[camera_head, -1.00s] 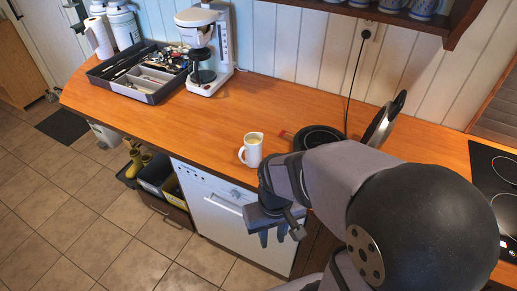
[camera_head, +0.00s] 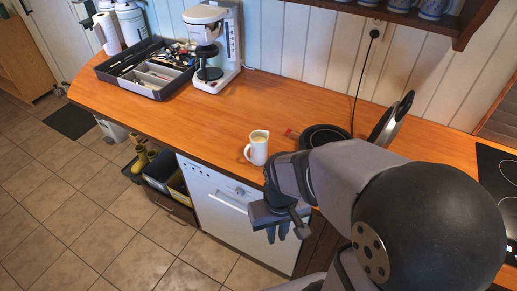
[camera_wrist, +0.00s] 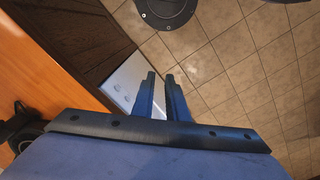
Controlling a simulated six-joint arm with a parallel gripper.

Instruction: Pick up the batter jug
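The batter jug (camera_head: 257,150) is a small white jug with a handle on its left side and pale yellow contents. It stands upright near the front edge of the wooden counter in the head view. My gripper (camera_head: 277,234) is in front of and below the counter edge, to the right of the jug and apart from it. In the wrist view my gripper (camera_wrist: 160,76) has its two fingers apart with a narrow empty gap between them, over the tiled floor. The jug does not show in the wrist view.
A white coffee machine (camera_head: 212,45) and a grey utensil tray (camera_head: 150,89) stand at the back left. The counter (camera_head: 190,120) left of the jug is clear.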

